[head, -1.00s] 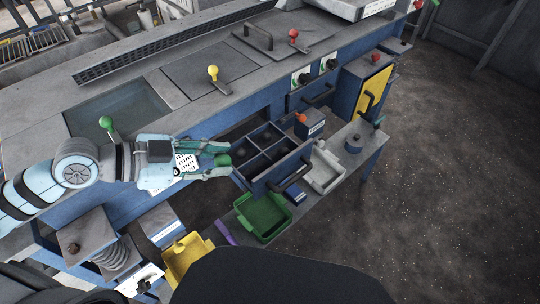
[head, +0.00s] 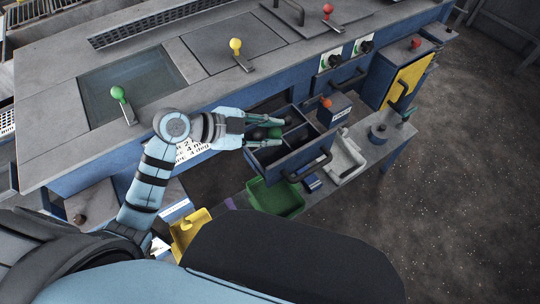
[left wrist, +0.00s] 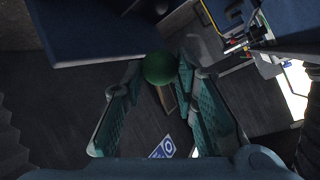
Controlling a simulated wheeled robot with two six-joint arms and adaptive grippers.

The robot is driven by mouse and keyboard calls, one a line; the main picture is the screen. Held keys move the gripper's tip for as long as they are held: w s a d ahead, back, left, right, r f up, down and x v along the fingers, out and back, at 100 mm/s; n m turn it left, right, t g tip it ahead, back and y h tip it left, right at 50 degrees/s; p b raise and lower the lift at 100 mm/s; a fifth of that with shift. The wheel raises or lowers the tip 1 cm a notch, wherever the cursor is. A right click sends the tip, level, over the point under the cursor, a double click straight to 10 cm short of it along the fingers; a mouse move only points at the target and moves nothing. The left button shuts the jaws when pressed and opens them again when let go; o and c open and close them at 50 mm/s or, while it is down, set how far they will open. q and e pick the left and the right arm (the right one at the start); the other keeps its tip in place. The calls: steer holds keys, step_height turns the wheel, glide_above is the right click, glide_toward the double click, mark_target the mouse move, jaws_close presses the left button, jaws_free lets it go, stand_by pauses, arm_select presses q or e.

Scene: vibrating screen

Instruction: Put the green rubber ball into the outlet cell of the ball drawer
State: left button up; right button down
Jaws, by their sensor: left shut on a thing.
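My left gripper (head: 268,130) is shut on the green rubber ball (head: 275,132), which also shows between its fingertips in the left wrist view (left wrist: 160,68). In the head view the gripper and ball are over the left part of the pulled-out ball drawer (head: 285,163). The drawer is blue, with dividers making several cells and a dark handle on its front. The fingers hide part of the cells. I cannot tell which cell lies under the ball, or its exact height. My right gripper is not in view.
A green tray (head: 277,199) and a white tray (head: 347,158) stand below and beside the drawer. A blue block with an orange knob (head: 327,103) stands near the drawer's right. A yellow tray (head: 185,237) is at lower left. The deck with coloured levers rises behind.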

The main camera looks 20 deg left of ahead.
mark_target(270, 162)
arm_select(q)
step_height(270, 162, down, 9)
steer(key=shift+d+r+b, duration=0.1)
steer(key=shift+r+b, duration=0.05)
steer(key=shift+b, duration=0.65)
steer(key=shift+f+b, duration=0.7)
steer(key=shift+f, duration=0.05)
steer(key=o, duration=0.8)
steer(key=shift+o, duration=0.4)
steer(key=shift+s+f, duration=0.1)
